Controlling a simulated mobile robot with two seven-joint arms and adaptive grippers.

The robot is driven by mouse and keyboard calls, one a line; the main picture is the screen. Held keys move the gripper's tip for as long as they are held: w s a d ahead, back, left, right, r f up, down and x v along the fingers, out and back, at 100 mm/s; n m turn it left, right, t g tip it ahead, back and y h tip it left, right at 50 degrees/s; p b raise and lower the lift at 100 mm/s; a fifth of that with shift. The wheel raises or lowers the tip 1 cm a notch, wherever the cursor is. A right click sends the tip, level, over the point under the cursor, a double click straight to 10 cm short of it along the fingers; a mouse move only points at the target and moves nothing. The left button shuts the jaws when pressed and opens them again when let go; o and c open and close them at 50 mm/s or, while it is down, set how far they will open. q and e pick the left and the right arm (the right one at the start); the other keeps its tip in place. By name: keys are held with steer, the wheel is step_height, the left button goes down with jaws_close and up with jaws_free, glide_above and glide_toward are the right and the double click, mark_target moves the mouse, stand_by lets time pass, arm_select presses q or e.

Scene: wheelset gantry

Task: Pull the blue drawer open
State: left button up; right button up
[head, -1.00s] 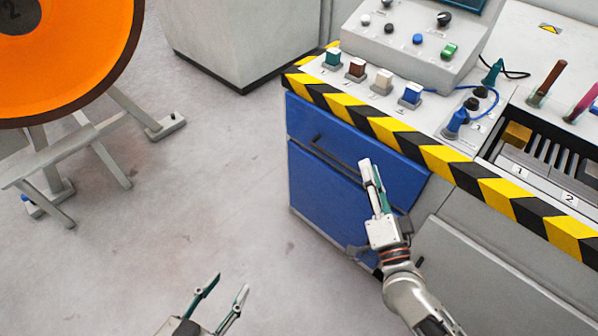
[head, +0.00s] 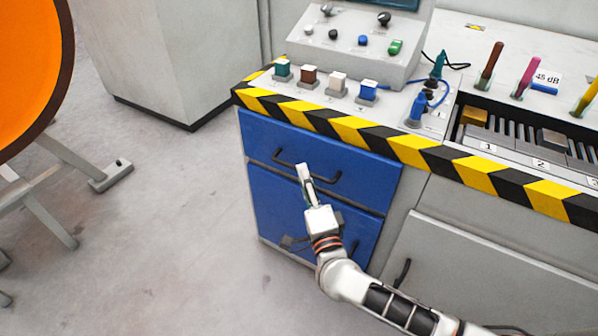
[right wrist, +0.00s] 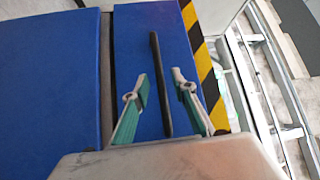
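The blue drawer (head: 262,139) is the upper blue front of the cabinet under the striped edge, and it looks closed. Its dark bar handle (head: 325,179) runs across the front; in the right wrist view the handle (right wrist: 160,85) lies between the two fingers. My right gripper (head: 304,172) is in front of the drawer, over the middle of the handle. In the right wrist view my right gripper (right wrist: 162,85) is open, a finger on each side of the bar; I cannot tell whether either touches it. My left gripper is out of view.
A lower blue door (head: 285,215) sits below the drawer. Above are the black-yellow striped counter edge (head: 350,130) and a control box (head: 350,50). A grey door (head: 470,260) is to the right. Floor at left is clear near the orange wheel's stand (head: 60,160).

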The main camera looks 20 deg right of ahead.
steer(key=w, duration=0.2)
steer(key=shift+w+d, duration=0.15)
steer(key=shift+w, duration=0.15)
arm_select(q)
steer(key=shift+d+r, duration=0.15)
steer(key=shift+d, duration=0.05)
arm_select(e)
steer(key=shift+w+r, duration=0.2)
jaws_close()
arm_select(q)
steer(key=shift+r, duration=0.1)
arm_select(e)
steer(key=shift+s, duration=0.1)
